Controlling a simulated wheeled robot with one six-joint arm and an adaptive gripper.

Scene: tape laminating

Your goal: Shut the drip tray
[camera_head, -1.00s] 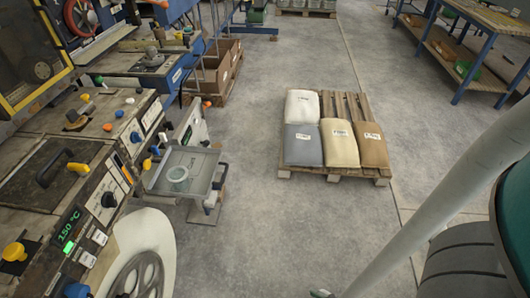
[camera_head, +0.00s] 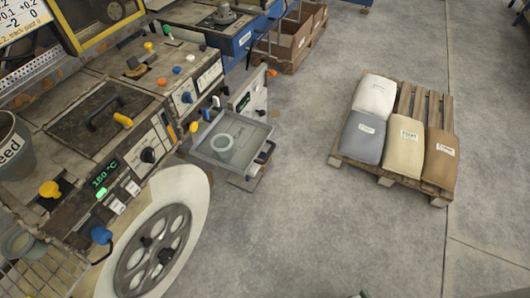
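The drip tray (camera_head: 214,157) is a shallow grey tray that sticks out from the low front of the machine, left of the picture's middle. It stands open over the floor. A dark handle (camera_head: 266,152) is on its right end. A round pale ring or cup (camera_head: 223,146) sits inside it. My gripper is not in view, so its state does not show.
A pallet with several sacks (camera_head: 402,132) stands at right. The floor between is clear.

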